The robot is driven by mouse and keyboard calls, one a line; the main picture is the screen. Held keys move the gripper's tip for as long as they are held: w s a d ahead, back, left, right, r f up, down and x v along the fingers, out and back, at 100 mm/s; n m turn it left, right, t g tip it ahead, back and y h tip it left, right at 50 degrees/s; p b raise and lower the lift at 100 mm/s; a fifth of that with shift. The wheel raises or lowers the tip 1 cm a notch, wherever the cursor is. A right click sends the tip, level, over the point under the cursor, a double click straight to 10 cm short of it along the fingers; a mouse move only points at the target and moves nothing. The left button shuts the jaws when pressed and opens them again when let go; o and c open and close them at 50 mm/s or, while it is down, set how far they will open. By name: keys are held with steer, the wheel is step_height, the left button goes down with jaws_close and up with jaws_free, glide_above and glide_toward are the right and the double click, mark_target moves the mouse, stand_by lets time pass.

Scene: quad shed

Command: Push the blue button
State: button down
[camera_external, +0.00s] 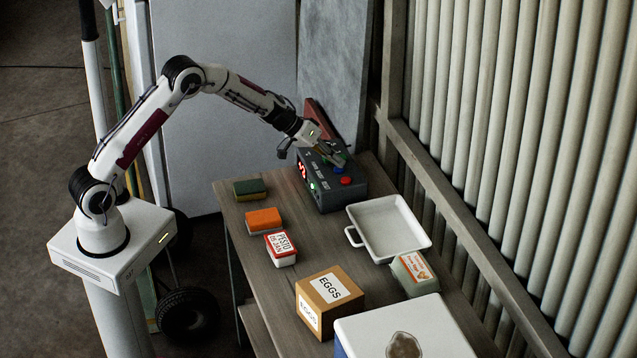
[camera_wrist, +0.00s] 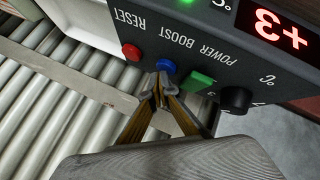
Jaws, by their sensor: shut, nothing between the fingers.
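The dark grey control box (camera_external: 330,201) stands at the far end of the bench, and its labelled panel (camera_wrist: 215,52) fills the upper right of the wrist view. The blue button (camera_wrist: 165,66) sits between a red button (camera_wrist: 131,52) and a green switch (camera_wrist: 197,80). In the external view the blue button (camera_external: 338,170) is a small spot near my fingertips. My gripper (camera_external: 338,162) is shut and empty over the panel. In the wrist view its fingertips (camera_wrist: 165,88) are right by the blue button and overlap its lower edge. I cannot tell whether they touch it.
A black knob (camera_wrist: 235,98) is beside the green switch. A white tray (camera_external: 388,228) stands in front of the box by the ribbed wall.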

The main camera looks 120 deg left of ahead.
mark_target(336, 168)
steer(key=shift+f, duration=0.2)
stand_by(0.3)
steer(key=shift+r, duration=0.75)
steer(key=shift+r, duration=0.15)
steer(key=shift+r, duration=2.85)
